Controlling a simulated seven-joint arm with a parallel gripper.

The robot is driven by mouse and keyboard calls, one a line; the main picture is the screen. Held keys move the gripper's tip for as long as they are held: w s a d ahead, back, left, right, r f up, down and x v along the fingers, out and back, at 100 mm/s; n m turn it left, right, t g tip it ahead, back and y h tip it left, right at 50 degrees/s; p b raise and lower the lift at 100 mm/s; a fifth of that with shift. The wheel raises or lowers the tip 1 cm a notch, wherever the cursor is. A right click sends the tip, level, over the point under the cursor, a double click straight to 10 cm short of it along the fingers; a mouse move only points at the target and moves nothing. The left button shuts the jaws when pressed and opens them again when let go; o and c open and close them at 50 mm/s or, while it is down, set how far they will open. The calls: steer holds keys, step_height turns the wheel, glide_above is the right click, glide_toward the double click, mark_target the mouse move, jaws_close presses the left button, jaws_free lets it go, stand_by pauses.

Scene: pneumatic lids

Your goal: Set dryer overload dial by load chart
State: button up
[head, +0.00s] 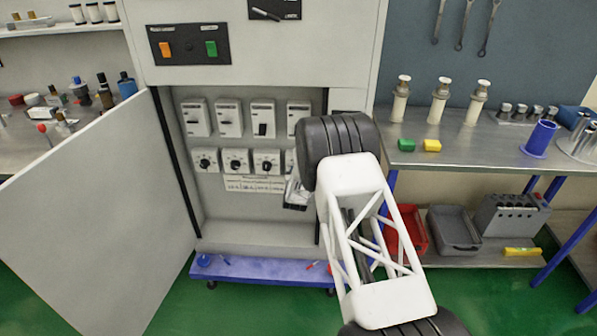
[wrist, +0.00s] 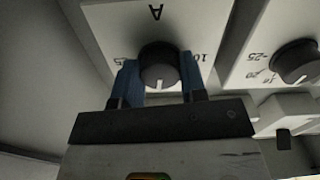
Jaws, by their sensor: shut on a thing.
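In the wrist view my gripper (wrist: 159,82) is shut on a black round dial knob (wrist: 160,62), one blue fingertip on each side. A white mark on the knob points toward the bottom of the picture. Its white plate (wrist: 205,20) shows an upside-down A and partly covered numbers. In the head view, dials (head: 237,161) sit in a row inside the open cabinet, and my arm hides most of the rightmost one. My gripper (head: 297,192) is partly hidden there. The load chart (head: 253,184) hangs below the dials, its text too small to read.
A neighbouring dial (wrist: 298,60) is close to the right in the wrist view. Breaker switches (head: 229,118) sit above the dials. The cabinet door (head: 95,225) stands open at left. A workbench (head: 470,150) with tools is at right.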

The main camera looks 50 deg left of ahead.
steer(key=shift+m, duration=3.6)
steer(key=o, duration=0.9)
steer(key=shift+o, duration=0.2)
steer(key=shift+s, duration=0.1)
steer(key=v, duration=0.7)
steer(key=shift+s+d, duration=0.2)
steer(key=shift+d, duration=0.1)
